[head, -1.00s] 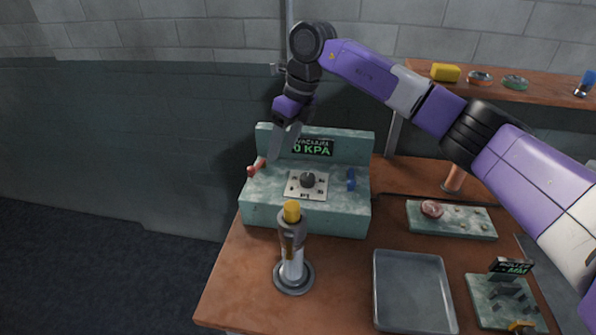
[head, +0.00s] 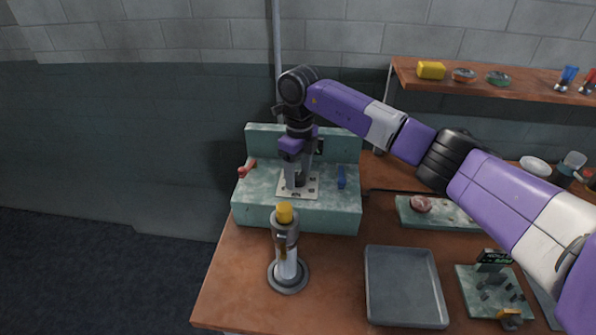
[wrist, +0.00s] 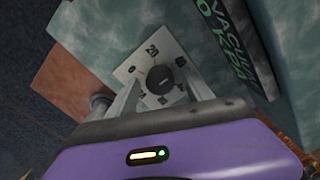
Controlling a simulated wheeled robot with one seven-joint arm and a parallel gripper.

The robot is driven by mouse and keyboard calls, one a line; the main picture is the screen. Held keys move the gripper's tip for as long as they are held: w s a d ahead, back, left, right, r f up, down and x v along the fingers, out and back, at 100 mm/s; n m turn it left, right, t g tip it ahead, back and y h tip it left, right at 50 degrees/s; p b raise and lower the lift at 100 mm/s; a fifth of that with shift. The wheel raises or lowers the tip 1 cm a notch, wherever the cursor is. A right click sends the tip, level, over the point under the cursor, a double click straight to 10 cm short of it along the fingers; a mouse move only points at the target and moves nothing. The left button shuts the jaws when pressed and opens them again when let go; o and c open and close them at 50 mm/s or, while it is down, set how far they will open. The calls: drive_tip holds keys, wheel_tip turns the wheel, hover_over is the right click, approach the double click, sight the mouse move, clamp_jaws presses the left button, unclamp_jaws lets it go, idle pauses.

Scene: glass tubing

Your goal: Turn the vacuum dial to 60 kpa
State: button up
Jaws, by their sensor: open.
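The vacuum dial is a dark round knob (wrist: 160,79) on a pale plate (wrist: 139,63) with printed numbers, one reading 20. The plate (head: 312,189) sits on top of the green vacuum unit (head: 257,207). The unit's display (wrist: 233,40) reads 0 KPA in the wrist view; in the head view my arm mostly covers it. My gripper (head: 298,183) is open and points down over the dial. In the wrist view its fingers (wrist: 160,98) lie on either side of the knob; whether they touch it I cannot tell.
A red lever (head: 246,168) and a blue handle (head: 341,177) flank the plate. A yellow-topped burner-like cylinder (head: 286,250) stands in front of the unit. A grey tray (head: 404,318) lies to its right. A shelf (head: 480,88) with small items is at the back right.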

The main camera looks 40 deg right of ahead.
drive_tip(key=shift+c, duration=0.5)
clamp_jaws()
drive_tip(key=shift+m, duration=0.4)
drive_tip(key=shift+r+m+p, duration=0.15)
drive_tip(key=shift+m+p, duration=0.55)
drive_tip(key=shift+m, duration=0.3)
drive_tip(key=m+p, duration=0.2)
drive_tip(key=m, duration=0.1)
drive_tip(key=shift+m, duration=0.3)
drive_tip(key=m+p, duration=0.3)
drive_tip(key=m, duration=0.2)
drive_tip(key=shift+d, duration=0.1)
drive_tip(key=shift+m, duration=0.3)
